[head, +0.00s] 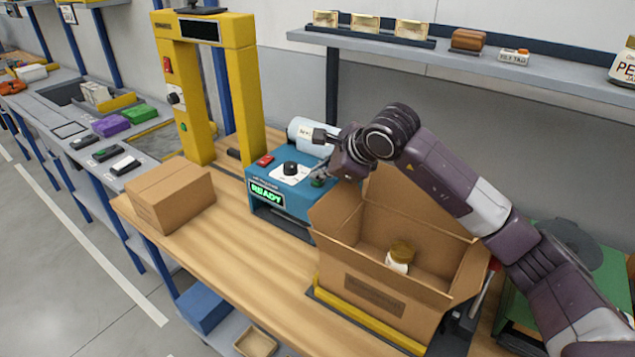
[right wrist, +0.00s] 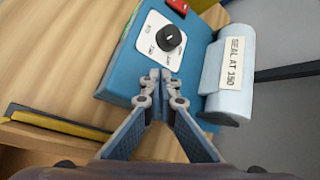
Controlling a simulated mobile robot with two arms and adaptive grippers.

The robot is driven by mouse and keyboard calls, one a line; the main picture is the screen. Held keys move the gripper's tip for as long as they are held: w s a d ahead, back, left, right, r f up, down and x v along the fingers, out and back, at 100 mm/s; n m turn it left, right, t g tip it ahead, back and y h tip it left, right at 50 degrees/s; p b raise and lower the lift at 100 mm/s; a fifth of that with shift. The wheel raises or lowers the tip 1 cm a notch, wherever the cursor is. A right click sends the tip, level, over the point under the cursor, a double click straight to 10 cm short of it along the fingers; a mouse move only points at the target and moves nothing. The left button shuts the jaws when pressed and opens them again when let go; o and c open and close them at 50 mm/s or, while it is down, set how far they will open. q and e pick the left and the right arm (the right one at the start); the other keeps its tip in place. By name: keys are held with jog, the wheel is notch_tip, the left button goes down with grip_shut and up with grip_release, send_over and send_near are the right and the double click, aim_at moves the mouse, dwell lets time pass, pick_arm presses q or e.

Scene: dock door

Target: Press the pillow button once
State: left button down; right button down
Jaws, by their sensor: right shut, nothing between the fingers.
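The blue machine (head: 262,185) stands on the wooden bench with a lit READY display (head: 267,196). On its top are a red button (head: 265,160), a black knob (head: 290,168) on a white dial plate and a green button (head: 318,183) near the right edge. My right gripper (head: 322,170) is shut and empty, its fingertips just above the green button; I cannot tell whether they touch it. In the right wrist view the shut fingertips (right wrist: 161,78) lie over the blue top beside the knob (right wrist: 169,38), hiding the green button. My left gripper is out of view.
An open carton (head: 385,280) holding a jar (head: 400,257) stands close under my right arm. A white roll (head: 304,135) with a label sits behind the machine. A closed box (head: 170,195) and a yellow frame (head: 185,100) are to the left. A shelf (head: 480,70) runs above.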

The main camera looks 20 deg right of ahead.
jog(key=shift+s+f+b, duration=0.2)
jog(key=shift+f+b, duration=0.25)
dwell(0.3)
jog(key=shift+s+f, duration=0.1)
dwell(0.5)
jog(key=shift+a, duration=0.1)
jog(key=shift+w+a+r, duration=0.1)
jog(key=shift+w+r, duration=0.1)
jog(key=shift+r, duration=0.25)
jog(key=shift+w+a+r+p, duration=0.1)
jog(key=shift+w+r+p, duration=0.15)
jog(key=shift+w+p, duration=0.1)
jog(key=shift+r, duration=0.1)
jog(key=shift+s+r, duration=0.1)
jog(key=shift+r, duration=0.05)
jog(key=shift+r+p, duration=1.3)
jog(key=shift+r, duration=1.15)
jog(key=shift+d, duration=0.2)
